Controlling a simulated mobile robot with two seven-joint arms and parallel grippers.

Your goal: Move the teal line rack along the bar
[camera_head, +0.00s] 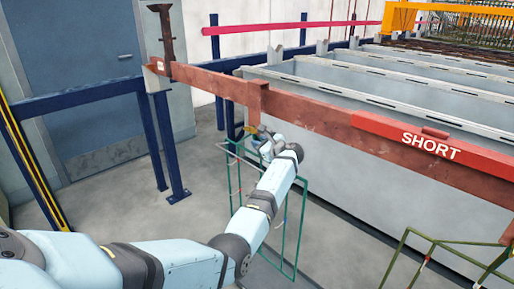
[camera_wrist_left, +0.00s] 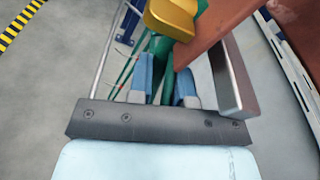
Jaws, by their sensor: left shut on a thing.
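The teal line rack (camera_head: 301,220), a thin wire frame, hangs upright below the left part of the rusty red-brown bar (camera_head: 205,80), partly behind my left arm. My left gripper (camera_head: 262,138) is at the rack's top, just under the bar. In the left wrist view, the blue fingers (camera_wrist_left: 165,85) are shut on the rack's teal post (camera_wrist_left: 167,82). A yellow hook piece (camera_wrist_left: 172,18) sits above the post beside the bar (camera_wrist_left: 215,45). Whether the hook rests on the bar is hard to tell. My right gripper is out of view.
A red "SHORT" sign (camera_head: 430,143) is on the bar to the right. An olive-green rack (camera_head: 455,250) stands at the lower right. Grey tanks (camera_head: 345,160) lie behind the bar. Blue rails (camera_head: 150,130) and a door (camera_head: 75,70) are at the left.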

